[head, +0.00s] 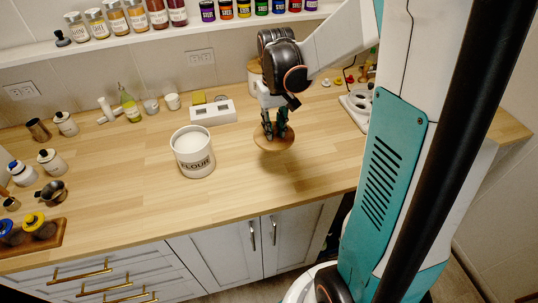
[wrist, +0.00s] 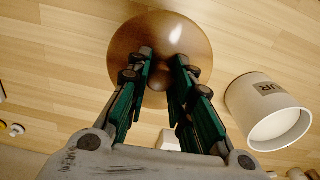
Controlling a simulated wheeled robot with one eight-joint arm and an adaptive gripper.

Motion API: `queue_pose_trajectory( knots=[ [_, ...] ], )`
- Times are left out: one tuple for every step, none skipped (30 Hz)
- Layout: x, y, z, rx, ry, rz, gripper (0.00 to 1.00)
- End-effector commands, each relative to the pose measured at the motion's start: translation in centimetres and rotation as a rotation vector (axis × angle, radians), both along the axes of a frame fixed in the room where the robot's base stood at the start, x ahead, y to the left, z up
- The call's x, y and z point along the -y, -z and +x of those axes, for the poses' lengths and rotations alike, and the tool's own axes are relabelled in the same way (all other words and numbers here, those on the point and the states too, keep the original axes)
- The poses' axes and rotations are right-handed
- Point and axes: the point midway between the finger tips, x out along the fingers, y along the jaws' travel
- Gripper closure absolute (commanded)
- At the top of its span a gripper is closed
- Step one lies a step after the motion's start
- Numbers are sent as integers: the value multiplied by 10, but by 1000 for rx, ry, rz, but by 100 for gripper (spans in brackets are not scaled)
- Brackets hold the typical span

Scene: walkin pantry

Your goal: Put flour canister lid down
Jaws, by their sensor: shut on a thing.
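The flour canister lid (head: 272,142) is a round brown wooden disc with a knob, right of the flour canister over the wooden counter. It also shows in the wrist view (wrist: 190,32). My gripper (head: 274,133) is shut on the lid's knob (wrist: 159,80) from above. The lid looks level and at or very near the counter top; I cannot tell if it touches. The flour canister (head: 195,160) is white, upright and open, with white flour inside. It also shows in the wrist view (wrist: 268,105), right of the lid.
A white box with compartments (head: 212,112) stands behind the canister. Cups, a bottle (head: 130,106) and small jars (head: 50,162) are at the left. A white tray with round holes (head: 357,105) is at the right. The counter (head: 250,195) in front of the lid is clear.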

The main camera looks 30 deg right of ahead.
Motion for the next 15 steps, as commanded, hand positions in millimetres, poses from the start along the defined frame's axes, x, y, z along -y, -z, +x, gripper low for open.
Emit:
queue_pose_trajectory(
  knots=[
    [0,16,0,0,0,0,100],
    [0,23,0,0,0,0,100],
    [0,33,1,0,0,0,100],
    [0,39,0,0,0,0,100],
    [0,46,0,0,0,0,100],
    [0,53,0,0,0,0,100],
    [0,58,0,0,0,0,100],
    [0,62,0,0,0,0,100],
    [0,66,0,0,0,0,100],
    [0,69,0,0,0,0,100],
    [0,71,0,0,0,0,100],
    [0,73,0,0,0,0,100],
    [0,74,0,0,0,0,100],
    [0,75,0,0,0,0,100],
    [0,77,0,0,0,0,100]
  ],
)
